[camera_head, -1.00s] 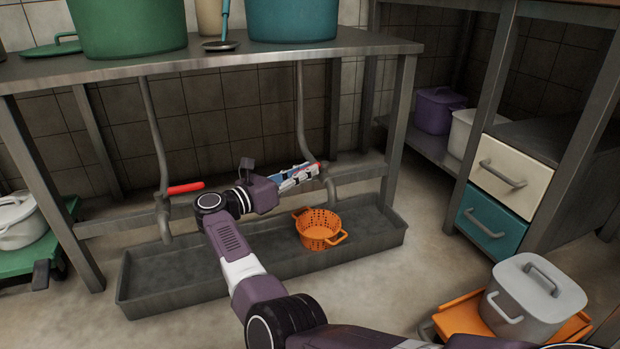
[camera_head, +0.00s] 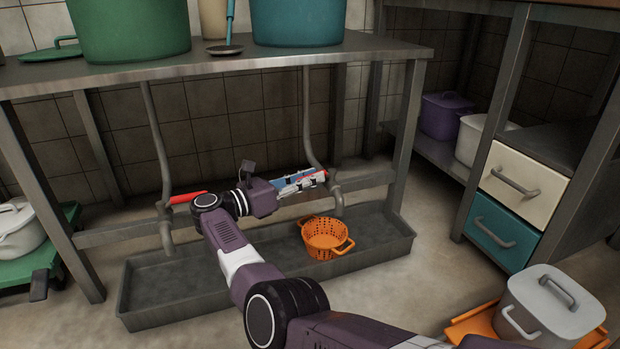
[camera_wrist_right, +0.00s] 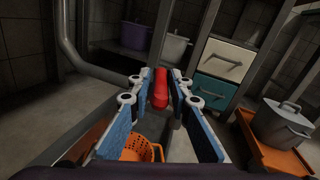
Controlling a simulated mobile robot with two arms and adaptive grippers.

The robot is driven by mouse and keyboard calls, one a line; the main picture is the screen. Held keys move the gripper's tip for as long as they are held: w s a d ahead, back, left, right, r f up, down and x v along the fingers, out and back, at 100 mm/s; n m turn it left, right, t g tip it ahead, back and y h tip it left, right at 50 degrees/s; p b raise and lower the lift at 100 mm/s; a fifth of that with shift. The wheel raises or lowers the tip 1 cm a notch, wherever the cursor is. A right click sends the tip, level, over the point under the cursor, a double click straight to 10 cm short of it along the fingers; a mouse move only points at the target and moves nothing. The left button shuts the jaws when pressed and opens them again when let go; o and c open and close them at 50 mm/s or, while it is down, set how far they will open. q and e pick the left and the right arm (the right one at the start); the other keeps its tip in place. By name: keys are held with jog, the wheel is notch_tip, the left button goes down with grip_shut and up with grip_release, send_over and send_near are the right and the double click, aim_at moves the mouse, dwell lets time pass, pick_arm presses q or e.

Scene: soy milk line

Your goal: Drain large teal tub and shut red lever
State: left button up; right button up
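The large teal tub (camera_head: 298,22) stands on the metal table, its upper part cut off by the frame. A drain pipe (camera_head: 306,125) runs down below it. My right gripper (camera_head: 322,178) is beside the lower end of this pipe. In the right wrist view, a red lever (camera_wrist_right: 160,88) lies between the tips of my right gripper (camera_wrist_right: 160,84), with narrow gaps seeming to show on both sides. The fingers are apart around it. In the head view the fingers mostly hide this lever. My left gripper is out of view.
Another red lever (camera_head: 188,197) is on the left pipe, below the green tub (camera_head: 130,28). An orange strainer basket (camera_head: 325,236) sits in the grey floor trough (camera_head: 170,295). A ladle (camera_head: 226,48) lies on the table. A lidded grey pot (camera_head: 550,308) is at lower right.

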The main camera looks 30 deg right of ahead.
jog(key=shift+o, duration=1.1)
jog(key=a, duration=0.7)
jog(key=shift+s+a, duration=0.25)
jog(key=shift+s, duration=0.05)
jog(key=shift+c, duration=0.7)
